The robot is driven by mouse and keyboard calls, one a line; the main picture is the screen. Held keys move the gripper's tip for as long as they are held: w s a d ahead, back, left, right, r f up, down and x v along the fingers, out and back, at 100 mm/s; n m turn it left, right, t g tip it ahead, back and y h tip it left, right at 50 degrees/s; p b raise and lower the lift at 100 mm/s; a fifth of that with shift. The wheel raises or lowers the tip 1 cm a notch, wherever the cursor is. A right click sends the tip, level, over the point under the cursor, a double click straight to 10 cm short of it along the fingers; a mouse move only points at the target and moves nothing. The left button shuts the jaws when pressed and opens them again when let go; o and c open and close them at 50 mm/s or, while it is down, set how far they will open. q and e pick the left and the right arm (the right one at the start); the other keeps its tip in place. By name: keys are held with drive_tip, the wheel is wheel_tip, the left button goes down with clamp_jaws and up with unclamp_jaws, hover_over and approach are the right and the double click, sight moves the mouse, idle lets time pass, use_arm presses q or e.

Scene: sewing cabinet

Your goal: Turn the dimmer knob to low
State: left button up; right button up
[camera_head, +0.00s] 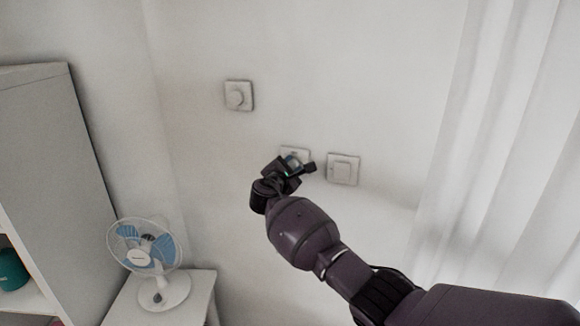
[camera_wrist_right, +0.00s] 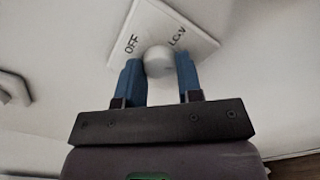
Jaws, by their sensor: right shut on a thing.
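The dimmer is a white square plate (camera_wrist_right: 165,22) on the wall with a round pale knob (camera_wrist_right: 159,63). In the right wrist view the words OFF and LOW show on the plate; no pointer mark on the knob is clear. My right gripper (camera_wrist_right: 158,66) has its two blue fingers on either side of the knob and is shut on it. In the head view the right gripper (camera_head: 294,165) is at the middle wall plate (camera_head: 296,152) and covers most of it, knob included. My left gripper is not in view.
A plate with a round knob (camera_head: 238,96) is up and left on the wall, and a square switch (camera_head: 343,169) is close on the right. A fan (camera_head: 147,250) stands on a small white table (camera_head: 202,290) beside a shelf unit (camera_head: 45,140). A white curtain (camera_head: 500,130) hangs at right.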

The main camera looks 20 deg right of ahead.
drive_tip(key=n, duration=0.4)
drive_tip(key=shift+d+n, duration=0.1)
drive_tip(key=shift+n, duration=0.2)
drive_tip(key=shift+s+n, duration=0.1)
drive_tip(key=shift+n, duration=2.1)
drive_tip(key=o, duration=0.9)
drive_tip(key=b+v, duration=0.1)
drive_tip(key=v, duration=0.9)
drive_tip(key=shift+s+a, duration=0.3)
